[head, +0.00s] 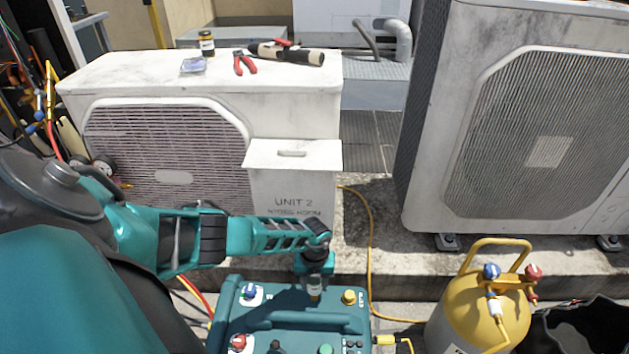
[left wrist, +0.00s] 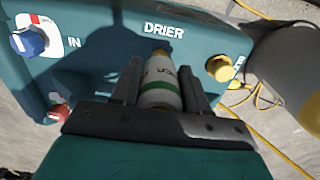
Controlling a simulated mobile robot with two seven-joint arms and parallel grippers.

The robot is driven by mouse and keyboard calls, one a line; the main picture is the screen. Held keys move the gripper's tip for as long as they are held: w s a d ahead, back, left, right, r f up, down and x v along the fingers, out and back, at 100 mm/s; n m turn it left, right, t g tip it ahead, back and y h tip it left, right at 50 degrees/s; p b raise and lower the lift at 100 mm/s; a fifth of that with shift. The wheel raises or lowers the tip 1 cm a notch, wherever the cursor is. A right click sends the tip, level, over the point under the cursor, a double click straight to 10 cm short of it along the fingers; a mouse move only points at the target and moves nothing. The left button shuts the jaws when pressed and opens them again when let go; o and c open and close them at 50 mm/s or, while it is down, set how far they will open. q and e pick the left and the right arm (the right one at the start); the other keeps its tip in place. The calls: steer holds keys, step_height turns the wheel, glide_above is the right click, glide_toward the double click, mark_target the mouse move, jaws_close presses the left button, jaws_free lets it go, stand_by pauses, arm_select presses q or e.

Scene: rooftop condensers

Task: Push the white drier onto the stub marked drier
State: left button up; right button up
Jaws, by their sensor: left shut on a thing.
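The white drier (left wrist: 161,82), a small white cylinder with a green band, is between the fingers of my left gripper (left wrist: 160,85) in the left wrist view. The gripper is shut on it. In the head view the left gripper (head: 315,280) points down over the teal machine (head: 285,325), and the drier (head: 315,293) shows below the fingers. The word DRIER is printed on the machine's face (left wrist: 205,60) just beyond the drier's far end. The stub is hidden behind the drier, so I cannot tell whether they touch. My right gripper is not in view.
A blue knob (head: 249,291), a red knob (head: 238,342) and a yellow cap (head: 349,297) stand on the machine around the drier. A yellow cylinder (head: 475,315) with valves stands to the right. The Unit 2 condenser (head: 215,85) is behind, with tools on top.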

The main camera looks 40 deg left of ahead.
mark_target(314, 288)
arm_select(q)
steer(key=shift+f, duration=0.1)
steer(key=shift+f, duration=0.2)
stand_by(0.4)
steer(key=shift+f, duration=0.3)
steer(key=shift+f, duration=0.3)
steer(key=shift+f, duration=0.1)
stand_by(0.5)
steer(key=shift+f, duration=0.5)
stand_by(0.8)
steer(key=o, duration=1.4)
steer(key=shift+c, duration=0.2)
